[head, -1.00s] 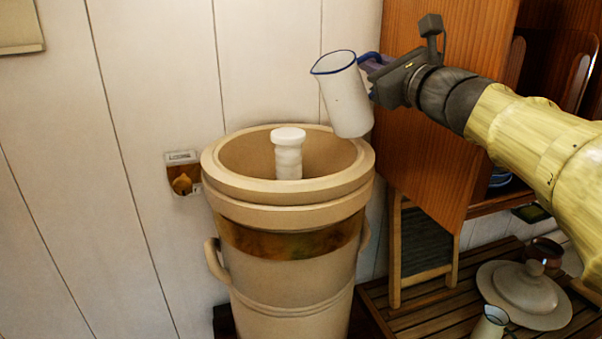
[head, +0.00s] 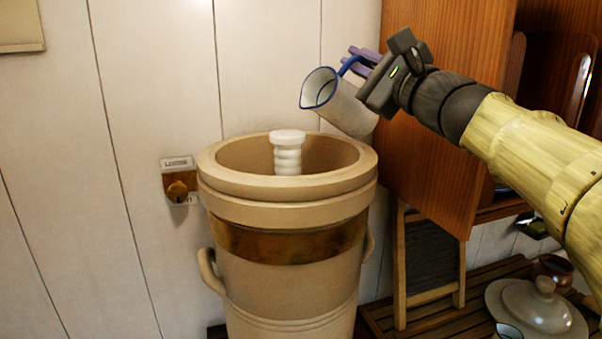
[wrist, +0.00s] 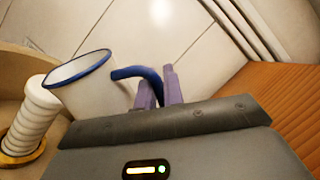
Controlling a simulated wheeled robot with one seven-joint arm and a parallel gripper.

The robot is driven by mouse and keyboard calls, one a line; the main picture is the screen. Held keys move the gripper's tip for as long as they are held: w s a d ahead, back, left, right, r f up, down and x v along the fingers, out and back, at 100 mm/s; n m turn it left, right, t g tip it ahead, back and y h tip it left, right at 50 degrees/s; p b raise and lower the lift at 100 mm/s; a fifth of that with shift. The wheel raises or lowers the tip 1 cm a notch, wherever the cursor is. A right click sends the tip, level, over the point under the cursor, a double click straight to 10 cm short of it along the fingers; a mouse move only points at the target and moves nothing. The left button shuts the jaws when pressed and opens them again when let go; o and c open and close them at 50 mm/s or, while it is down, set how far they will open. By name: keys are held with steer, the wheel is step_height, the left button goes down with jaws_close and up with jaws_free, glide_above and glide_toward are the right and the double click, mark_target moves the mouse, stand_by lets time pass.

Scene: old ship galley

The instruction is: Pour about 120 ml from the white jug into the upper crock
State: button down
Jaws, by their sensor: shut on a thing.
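The white jug (head: 350,108) has a blue rim and a blue handle. It is tilted, its mouth facing left, above the right side of the upper crock (head: 225,190). My gripper (head: 358,62) is shut on the jug's handle; in the wrist view the purple fingers of my gripper (wrist: 158,88) close on the blue handle of the jug (wrist: 92,90). The crock is beige, open at the top, with a white ribbed column (head: 288,152) standing inside. No stream of liquid shows, and I cannot see the level in the jug or the crock.
A wooden cabinet panel (head: 440,150) stands close on the right, behind the jug. A small framed board (head: 432,258) and a round lid (head: 540,305) are on the slatted shelf at lower right. A small wall fitting (head: 180,182) is left of the crock.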

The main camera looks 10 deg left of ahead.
mark_target(351, 65)
steer(key=shift+s+a+n, duration=0.1)
steer(key=shift+s+n, duration=0.25)
steer(key=shift+n, duration=0.15)
steer(key=shift+s+a+f+n+g+y+b, duration=0.15)
steer(key=shift+n+y+b, duration=0.1)
steer(key=shift+n, duration=0.15)
steer(key=shift+s+a+n+g+y+b, duration=0.15)
steer(key=shift+n+y+b, duration=0.1)
steer(key=shift+n, duration=0.15)
steer(key=shift+s+f+n+b, duration=0.2)
steer(key=shift+s+n+b, duration=0.1)
steer(key=shift+b, duration=0.2)
steer(key=shift+s+a+n+b, duration=0.25)
steer(key=shift+n+b, duration=0.05)
steer(key=shift+b, duration=0.1)
steer(key=shift+r, duration=0.1)
steer(key=shift+s+d+g+y+b, duration=0.3)
steer(key=shift+s+d+b, duration=0.05)
steer(key=shift+s+n+b, duration=0.3)
steer(key=shift+n+b, duration=0.15)
steer(key=shift+n, duration=0.05)
steer(key=shift+s+a+f+n+g+y+b, duration=0.1)
steer(key=shift+s+f+n+g+y+b, duration=0.3)
steer(key=shift+n+b, duration=0.6)
stand_by(0.6)
